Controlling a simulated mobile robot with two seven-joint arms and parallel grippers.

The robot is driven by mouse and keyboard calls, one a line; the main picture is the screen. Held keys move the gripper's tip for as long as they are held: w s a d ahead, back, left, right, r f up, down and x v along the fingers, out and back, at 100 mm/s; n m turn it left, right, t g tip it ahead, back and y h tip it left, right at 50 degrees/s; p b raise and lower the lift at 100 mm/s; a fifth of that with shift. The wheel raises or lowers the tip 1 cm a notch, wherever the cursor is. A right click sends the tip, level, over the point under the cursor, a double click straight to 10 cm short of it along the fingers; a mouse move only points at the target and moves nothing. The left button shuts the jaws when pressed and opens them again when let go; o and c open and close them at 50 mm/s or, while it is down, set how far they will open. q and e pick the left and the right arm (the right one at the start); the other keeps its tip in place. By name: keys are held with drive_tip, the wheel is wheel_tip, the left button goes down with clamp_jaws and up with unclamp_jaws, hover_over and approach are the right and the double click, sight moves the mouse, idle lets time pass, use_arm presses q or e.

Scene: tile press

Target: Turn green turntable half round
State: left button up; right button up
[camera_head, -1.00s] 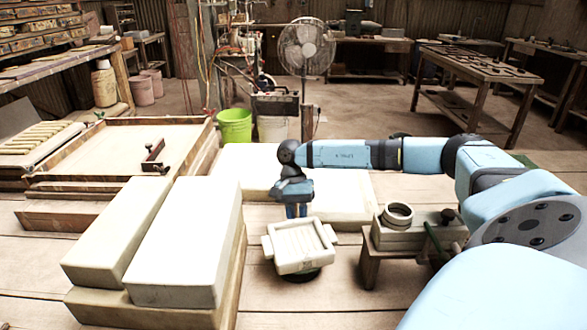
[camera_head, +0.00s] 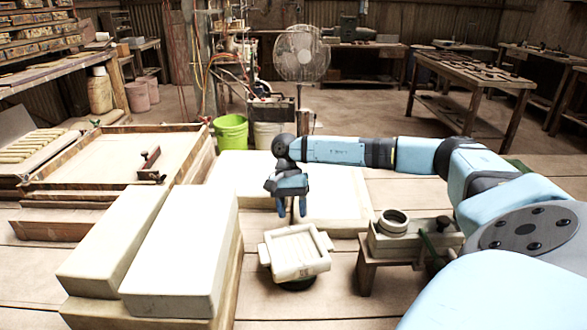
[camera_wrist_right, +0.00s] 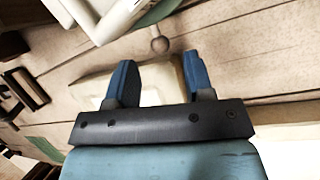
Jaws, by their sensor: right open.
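A cream square tray or mould (camera_head: 297,254) with a lug on each side sits on a dark round base (camera_head: 297,284), which I take to be the turntable. In the right wrist view the tray (camera_wrist_right: 100,28) is at the top, with a strip of green (camera_wrist_right: 162,10) along its underside. A thin rod with a round knob (camera_wrist_right: 160,45) sticks out from it toward my gripper. My right gripper (camera_head: 295,211) is open and empty, just behind the tray, fingers pointing down. In the wrist view the knob lies beyond the fingertips (camera_wrist_right: 160,72), apparently untouched. My left gripper is out of view.
Two long cream blocks (camera_head: 183,252) stand to the left of the tray. A small wooden stand with a ring (camera_head: 394,221) is on the right. A pale slab (camera_head: 345,205) lies behind. The bench in front of the tray is clear.

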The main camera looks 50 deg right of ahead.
drive_tip(key=p+v, duration=0.1)
drive_tip(key=v, duration=0.9)
drive_tip(key=shift+r, duration=0.1)
